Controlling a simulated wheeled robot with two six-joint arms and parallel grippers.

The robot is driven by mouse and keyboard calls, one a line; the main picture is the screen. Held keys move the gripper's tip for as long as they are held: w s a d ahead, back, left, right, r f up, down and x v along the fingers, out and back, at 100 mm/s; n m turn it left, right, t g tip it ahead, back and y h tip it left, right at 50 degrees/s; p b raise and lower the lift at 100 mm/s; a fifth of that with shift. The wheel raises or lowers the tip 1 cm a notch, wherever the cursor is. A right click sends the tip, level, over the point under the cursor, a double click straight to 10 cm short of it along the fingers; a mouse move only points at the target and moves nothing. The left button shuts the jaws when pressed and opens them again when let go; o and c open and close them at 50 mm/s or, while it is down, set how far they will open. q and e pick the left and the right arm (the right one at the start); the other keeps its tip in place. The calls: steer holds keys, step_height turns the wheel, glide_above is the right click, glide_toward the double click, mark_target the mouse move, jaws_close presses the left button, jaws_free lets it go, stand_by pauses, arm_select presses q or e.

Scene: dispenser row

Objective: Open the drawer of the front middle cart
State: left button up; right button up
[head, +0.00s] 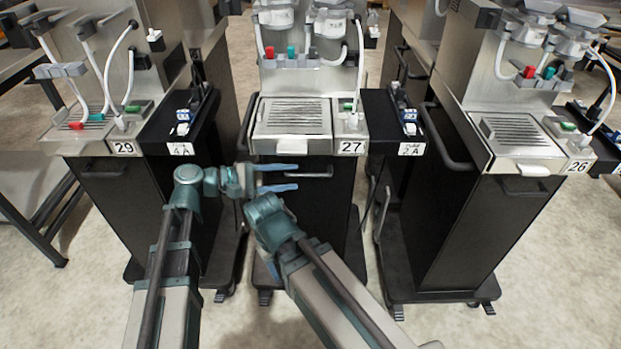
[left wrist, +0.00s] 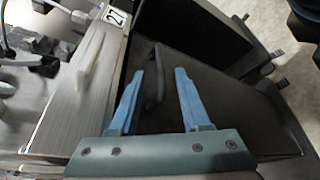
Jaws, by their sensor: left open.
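The front middle cart is the black cart (head: 315,215) labelled 27, with a steel top. Its drawer front is a dark panel, and its dark bar handle (head: 318,174) shows beside my left gripper (head: 297,177). That gripper is open, its two blue fingers pointing right across the upper cart front. In the left wrist view, the drawer handle (left wrist: 155,78) appears between the open fingers (left wrist: 159,73). I cannot tell whether the fingers touch it. The drawer looks shut. My right gripper does not show.
A white tray handle (head: 292,146) sticks out above the drawer; it also shows in the left wrist view (left wrist: 92,48). Cart 29 (head: 100,195) stands left and cart 26 (head: 470,205) right. Both have black bodies. Open floor (head: 525,290) lies in front of the carts.

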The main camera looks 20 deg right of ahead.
mark_target(305, 176)
arm_select(q)
steer(key=b+x, duration=0.1)
steer(key=x, duration=0.5)
steer(key=shift+d+f, duration=0.1)
steer(key=shift+d, duration=0.15)
steer(key=shift+c, duration=0.2)
jaws_close()
stand_by(1.0)
